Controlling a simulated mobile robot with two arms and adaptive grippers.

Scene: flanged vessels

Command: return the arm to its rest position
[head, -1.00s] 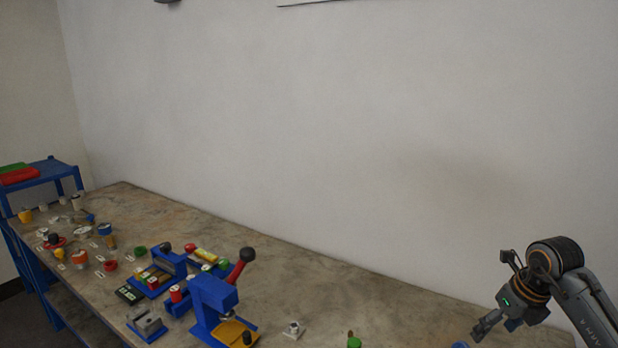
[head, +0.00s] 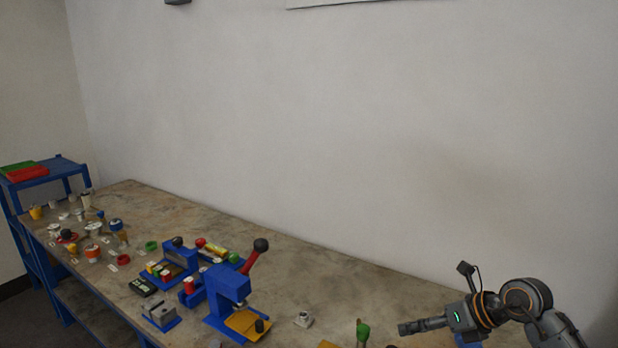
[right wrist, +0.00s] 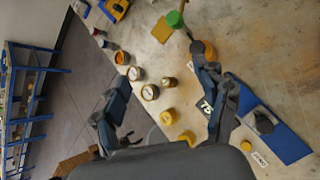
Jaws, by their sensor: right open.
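My right arm comes in at the lower right of the head view, above the near right end of the stone-topped bench (head: 400,290). Its gripper (head: 405,328) points left and looks nearly level. In the right wrist view the two fingers of the right gripper (right wrist: 158,70) are spread wide with nothing held between them. Below them lie the bench top and, to the left, the floor. My left gripper is not in view.
A green-topped piece (head: 362,330) stands just left of the right gripper. A blue press with a red lever (head: 228,285) is mid-bench. Several gauges (right wrist: 150,92) and yellow pieces (right wrist: 168,117) lie below the right gripper. A blue shelf (right wrist: 25,100) stands across the floor.

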